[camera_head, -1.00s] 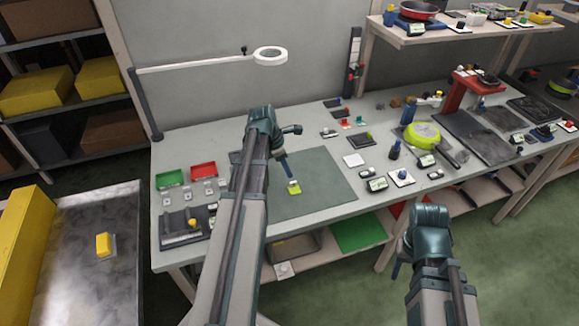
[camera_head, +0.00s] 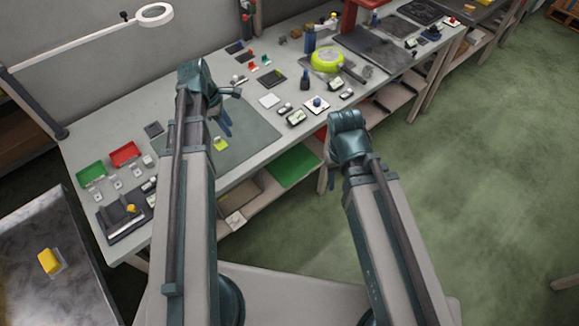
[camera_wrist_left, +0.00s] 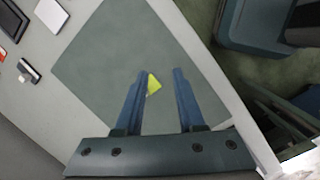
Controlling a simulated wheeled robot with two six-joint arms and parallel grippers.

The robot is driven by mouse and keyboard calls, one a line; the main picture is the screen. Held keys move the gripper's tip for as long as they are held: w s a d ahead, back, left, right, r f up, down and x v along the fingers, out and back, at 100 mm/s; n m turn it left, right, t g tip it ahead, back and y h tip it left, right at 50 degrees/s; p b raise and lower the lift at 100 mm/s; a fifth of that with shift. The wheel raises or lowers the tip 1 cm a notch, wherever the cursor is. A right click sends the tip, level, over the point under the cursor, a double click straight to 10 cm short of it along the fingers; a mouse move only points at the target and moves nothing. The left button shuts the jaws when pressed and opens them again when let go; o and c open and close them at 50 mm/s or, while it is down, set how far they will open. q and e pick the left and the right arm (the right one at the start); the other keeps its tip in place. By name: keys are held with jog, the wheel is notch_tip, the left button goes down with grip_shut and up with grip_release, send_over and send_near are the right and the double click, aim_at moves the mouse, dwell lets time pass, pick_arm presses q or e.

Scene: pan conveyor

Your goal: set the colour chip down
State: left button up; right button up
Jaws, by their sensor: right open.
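The yellow-green colour chip (camera_head: 221,144) appears to lie on the green-grey mat (camera_head: 255,140) on the bench. My left gripper (camera_head: 224,132) points down just above it. In the left wrist view the left gripper's fingers (camera_wrist_left: 159,73) stand apart. The chip (camera_wrist_left: 154,84) shows between them, nearer the left finger, with a clear gap to the right finger. Part of the chip is hidden behind that left finger. My right gripper (camera_head: 331,166) hangs past the bench's front edge, away from the chip, mostly hidden by its wrist.
Green (camera_head: 91,174) and red (camera_head: 125,153) trays stand at the bench's left. A lamp arm (camera_head: 90,38) spans the back. The mat around the chip is clear.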

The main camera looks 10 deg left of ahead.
pick_arm(q)
jog(key=s+d+m+y, duration=0.1)
jog(key=s+d+m, duration=0.6)
jog(key=d+m, duration=0.5)
jog(key=s+d+m+g+y, duration=0.1)
jog(key=s+d+m+y, duration=0.1)
jog(key=s+d+m, duration=0.5)
jog(key=d+m, duration=0.5)
jog(key=shift+f+m+g, duration=0.15)
jog(key=shift+m+g, duration=0.15)
jog(key=shift+a, duration=0.15)
